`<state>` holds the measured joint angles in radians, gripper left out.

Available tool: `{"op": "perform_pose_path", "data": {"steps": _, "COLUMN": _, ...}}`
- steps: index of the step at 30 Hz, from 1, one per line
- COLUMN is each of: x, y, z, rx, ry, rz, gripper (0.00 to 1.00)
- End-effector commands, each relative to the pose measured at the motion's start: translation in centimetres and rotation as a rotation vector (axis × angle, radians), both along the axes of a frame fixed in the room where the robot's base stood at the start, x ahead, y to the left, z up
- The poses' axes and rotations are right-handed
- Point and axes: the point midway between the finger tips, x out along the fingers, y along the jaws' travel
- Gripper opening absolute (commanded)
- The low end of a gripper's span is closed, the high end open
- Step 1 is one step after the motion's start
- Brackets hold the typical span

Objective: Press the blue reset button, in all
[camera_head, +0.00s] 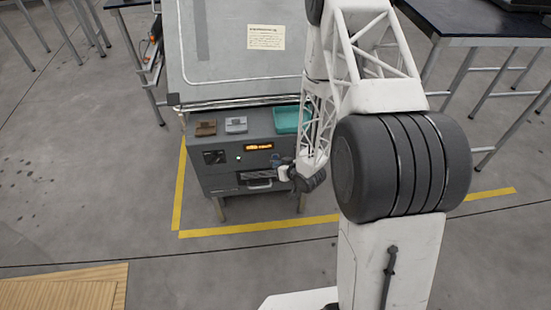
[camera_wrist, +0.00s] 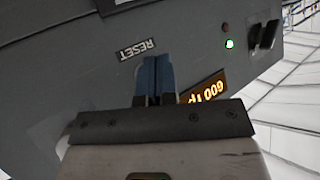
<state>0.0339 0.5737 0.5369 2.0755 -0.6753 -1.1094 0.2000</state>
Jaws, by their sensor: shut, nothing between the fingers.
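The grey machine's front panel (camera_head: 230,180) fills much of the wrist view, where it appears upside down. A RESET label (camera_wrist: 137,48) shows on it just above and left of my fingertips. My gripper (camera_wrist: 154,62) is shut and empty, its two bluish fingers side by side, pointing at the panel beside the label. I cannot make out the blue reset button apart from the fingers; they seem to cover that spot. Whether the tips touch the panel cannot be told. In the head view my gripper (camera_head: 284,172) is at the right part of the panel.
A lit orange display (camera_wrist: 203,91) and a green light (camera_wrist: 229,44) are close by on the panel. A dark switch (camera_wrist: 263,37) is at the right. On the machine's top are a teal tray (camera_head: 286,120), a brown block (camera_head: 206,128) and a grey block (camera_head: 236,124).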

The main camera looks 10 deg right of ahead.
Motion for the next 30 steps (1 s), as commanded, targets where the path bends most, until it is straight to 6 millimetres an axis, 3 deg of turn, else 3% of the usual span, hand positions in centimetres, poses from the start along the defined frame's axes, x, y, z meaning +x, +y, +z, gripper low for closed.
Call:
{"op": "perform_pose_path", "data": {"steps": 10, "x": -0.6, "y": 0.0, "z": 0.0, "rx": -0.001, "ry": 0.001, "rz": 0.0, "gripper": 0.0}}
{"op": "perform_pose_path", "data": {"steps": 30, "x": -4.8, "y": 0.0, "z": 0.0, "rx": 0.0, "ry": 0.0, "rz": 0.0, "gripper": 0.0}}
